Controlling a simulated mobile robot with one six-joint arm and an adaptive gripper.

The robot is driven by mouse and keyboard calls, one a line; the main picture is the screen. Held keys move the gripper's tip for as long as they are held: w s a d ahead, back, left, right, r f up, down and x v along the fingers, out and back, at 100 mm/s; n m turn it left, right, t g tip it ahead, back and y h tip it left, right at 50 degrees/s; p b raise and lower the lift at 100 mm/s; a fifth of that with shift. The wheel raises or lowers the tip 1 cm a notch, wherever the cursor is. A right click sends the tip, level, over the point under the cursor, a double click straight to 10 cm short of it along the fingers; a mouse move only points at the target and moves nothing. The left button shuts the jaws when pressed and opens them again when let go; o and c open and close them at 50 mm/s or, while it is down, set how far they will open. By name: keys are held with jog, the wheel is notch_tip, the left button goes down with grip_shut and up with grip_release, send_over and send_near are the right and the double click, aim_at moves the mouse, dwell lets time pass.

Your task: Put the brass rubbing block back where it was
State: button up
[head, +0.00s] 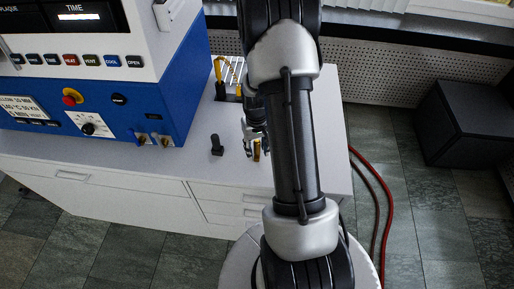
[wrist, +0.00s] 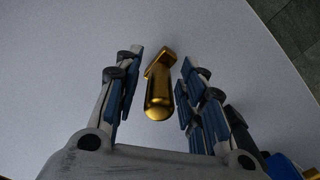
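The brass rubbing block (wrist: 159,86) is a golden, rounded bar with a flatter, squarer far end. In the wrist view it lies between the two fingers of my gripper (wrist: 160,88), with a narrow gap showing on each side. My gripper is open around it and not closed on it. In the head view my gripper (head: 256,141) is low over the white bench top, and a small part of the brass block (head: 257,152) shows at its fingertips. I cannot tell whether the block touches the bench.
A small black upright object (head: 216,144) stands on the bench left of my gripper. Behind it is a holder with yellow-handled tools (head: 219,72). The blue and white press (head: 120,100) fills the left.

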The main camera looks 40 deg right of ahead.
notch_tip(320, 180, up, 12)
jog(key=p, duration=0.4)
jog(key=shift+a+r, duration=0.1)
jog(key=shift+r, duration=0.15)
jog(key=s+a+r+n+t, duration=0.2)
jog(key=s+a+r, duration=0.1)
jog(key=a+r, duration=1.3)
jog(key=s+a+r+n+t, duration=0.2)
jog(key=s+a+r, duration=0.5)
jog(key=s, duration=0.4)
jog(key=shift+s+a+r+n+t, duration=0.2)
jog(key=shift+s+r+n+t, duration=0.1)
jog(key=shift+s+n, duration=0.1)
